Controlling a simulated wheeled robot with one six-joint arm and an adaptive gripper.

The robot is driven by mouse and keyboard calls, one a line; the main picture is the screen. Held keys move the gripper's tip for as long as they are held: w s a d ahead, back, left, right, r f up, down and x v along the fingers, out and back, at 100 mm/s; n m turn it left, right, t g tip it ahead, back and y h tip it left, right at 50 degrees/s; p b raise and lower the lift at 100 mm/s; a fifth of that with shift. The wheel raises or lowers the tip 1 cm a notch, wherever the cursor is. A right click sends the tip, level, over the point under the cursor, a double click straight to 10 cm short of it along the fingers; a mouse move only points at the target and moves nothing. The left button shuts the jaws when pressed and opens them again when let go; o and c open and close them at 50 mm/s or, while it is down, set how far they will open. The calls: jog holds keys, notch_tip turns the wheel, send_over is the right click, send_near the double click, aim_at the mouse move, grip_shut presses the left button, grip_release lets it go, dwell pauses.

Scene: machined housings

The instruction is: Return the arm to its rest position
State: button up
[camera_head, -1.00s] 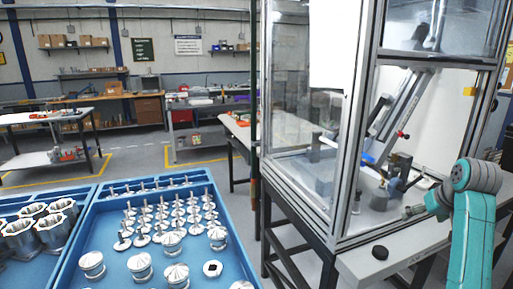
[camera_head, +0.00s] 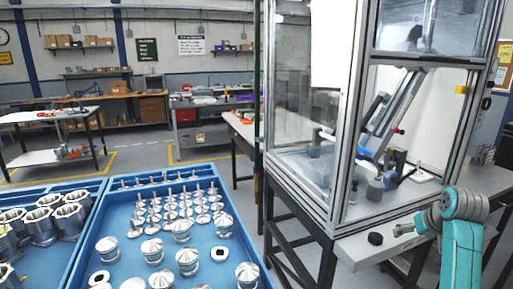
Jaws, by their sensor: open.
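My teal arm (camera_head: 462,240) stands at the lower right, in front of the glass-walled machine (camera_head: 345,130). Its grey rounded joint (camera_head: 465,205) is bent, and a short teal section points left over the machine's front ledge. A small grey piece (camera_head: 403,230) shows at the left end of that section.
A blue tray (camera_head: 172,232) of machined parts stands at the lower left, beside another blue tray with hollow housings (camera_head: 40,225). Benches line the back, with open floor before them.

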jog(key=s+a+f+t, duration=0.1)
jog(key=a+f, duration=0.2)
jog(key=f, duration=0.3)
jog(key=s+a+f, duration=0.2)
jog(key=f, duration=0.5)
jog(key=s+a+f+t, duration=0.1)
jog(key=s+a+f, duration=0.6)
jog(key=s+f, duration=0.25)
jog(key=s+a+f+t, duration=0.2)
jog(key=s+a+f, duration=0.55)
jog(key=s, duration=0.25)
jog(key=s+a+r+t, duration=0.1)
jog(key=s+a, duration=0.2)
jog(key=s, duration=0.6)
jog(key=s+a+t, duration=0.1)
jog(key=s+a, duration=0.1)
jog(key=s, duration=0.7)
jog(key=s+a+r+n+t+y, duration=0.1)
jog(key=s+a+r, duration=0.2)
jog(key=s+r, duration=1)
jog(key=shift+s+n+t, duration=0.3)
jog(key=shift+s+t, duration=0.1)
jog(key=shift+s, duration=1.05)
jog(key=shift+a+r, duration=0.1)
